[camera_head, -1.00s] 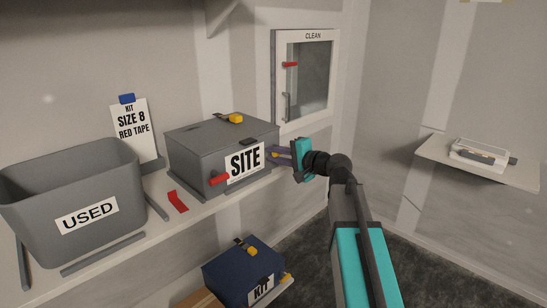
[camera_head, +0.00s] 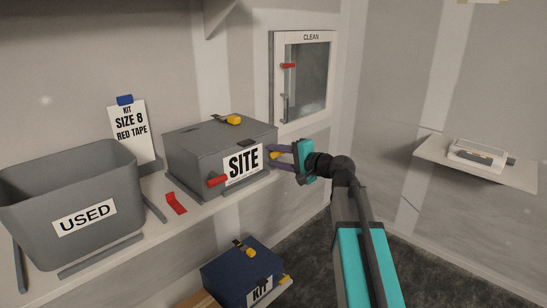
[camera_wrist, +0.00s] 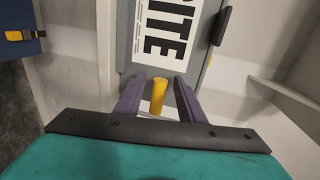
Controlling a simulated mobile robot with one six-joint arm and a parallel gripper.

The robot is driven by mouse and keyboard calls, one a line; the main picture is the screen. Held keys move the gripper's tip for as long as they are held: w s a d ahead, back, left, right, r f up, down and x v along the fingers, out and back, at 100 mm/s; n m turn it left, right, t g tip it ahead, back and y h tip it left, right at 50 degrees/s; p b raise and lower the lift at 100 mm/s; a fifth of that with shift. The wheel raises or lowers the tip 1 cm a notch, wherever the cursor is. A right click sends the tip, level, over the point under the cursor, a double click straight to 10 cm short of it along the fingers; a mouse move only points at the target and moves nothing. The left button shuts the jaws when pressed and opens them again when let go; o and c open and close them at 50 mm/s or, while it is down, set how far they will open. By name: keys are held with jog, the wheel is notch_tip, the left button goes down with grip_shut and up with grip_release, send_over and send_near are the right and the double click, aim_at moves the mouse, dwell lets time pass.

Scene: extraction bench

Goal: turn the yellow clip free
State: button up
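The grey SITE box (camera_head: 200,152) stands on the shelf. A yellow clip (camera_head: 275,156) sticks out near the right end of its front, beside the label. In the wrist view the yellow clip (camera_wrist: 158,97) lies between my gripper's two purple fingers (camera_wrist: 157,88), with a gap on each side. My gripper (camera_head: 274,157) is open at the box's right front, its fingers one above the other. Part of the clip is hidden by the fingers in the head view. Another yellow clip (camera_head: 234,120) sits on top of the box.
A red handle (camera_head: 217,181) sticks out of the box's front left. A grey USED bin (camera_head: 118,190) and a red strip (camera_head: 176,204) are further left. A blue KIT box (camera_head: 235,272) is below. The CLEAN cabinet (camera_head: 303,80) is behind. The space right of my gripper is clear.

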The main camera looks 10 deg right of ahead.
jog(key=v, duration=1.2)
jog(key=shift+s+b, duration=0.2)
jog(key=shift+b, duration=0.1)
